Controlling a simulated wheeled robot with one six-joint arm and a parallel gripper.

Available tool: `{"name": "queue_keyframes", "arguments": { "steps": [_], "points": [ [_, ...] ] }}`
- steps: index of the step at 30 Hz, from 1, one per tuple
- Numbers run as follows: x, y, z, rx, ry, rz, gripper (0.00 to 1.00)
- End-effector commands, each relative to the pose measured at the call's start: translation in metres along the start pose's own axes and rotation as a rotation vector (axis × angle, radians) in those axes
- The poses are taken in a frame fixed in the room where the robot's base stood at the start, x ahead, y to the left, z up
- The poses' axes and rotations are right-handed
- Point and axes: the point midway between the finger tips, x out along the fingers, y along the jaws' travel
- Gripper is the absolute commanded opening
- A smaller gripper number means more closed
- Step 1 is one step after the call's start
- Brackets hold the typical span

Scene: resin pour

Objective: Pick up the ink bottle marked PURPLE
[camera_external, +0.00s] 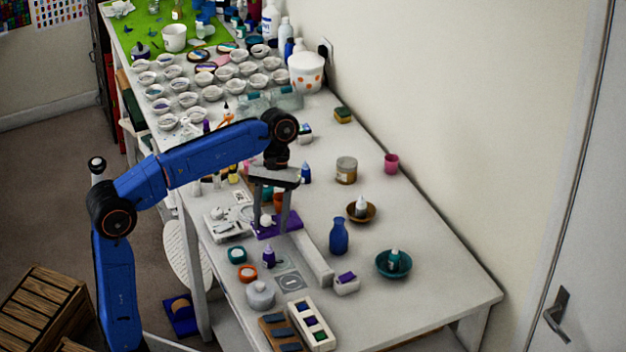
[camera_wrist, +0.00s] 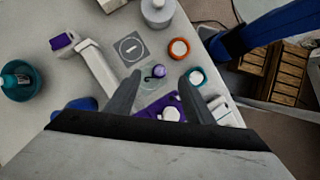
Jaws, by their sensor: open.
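A small purple bottle (camera_external: 268,258) stands upright near the front of the table, beside a grey square plate with a ring mark (camera_external: 291,282). My gripper (camera_external: 271,222) is open and empty, pointing down. In the outside view it hangs behind the bottle, over a purple mat (camera_external: 291,222) with a white round thing on it. The bottle is not in its grasp.
A teal-and-white jar (camera_external: 236,254) and an orange-and-white jar (camera_external: 247,273) stand left of the bottle, a grey lidded pot (camera_external: 260,295) in front. A long pale block (camera_external: 314,260) lies to its right, then a blue vase (camera_external: 339,236) and teal bowl (camera_external: 381,266). The table's right front is clear.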

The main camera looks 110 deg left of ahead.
Motion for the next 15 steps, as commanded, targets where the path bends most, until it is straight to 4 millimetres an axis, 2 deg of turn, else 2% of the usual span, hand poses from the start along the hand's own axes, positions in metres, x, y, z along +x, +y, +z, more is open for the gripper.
{"name": "queue_keyframes", "arguments": {
  "steps": [6, 15],
  "points": [
    [0.025, -0.001, -0.010, 0.000, 0.000, -0.001, 0.48],
    [0.048, -0.001, -0.012, 0.002, 0.000, -0.001, 0.48]
  ]
}}
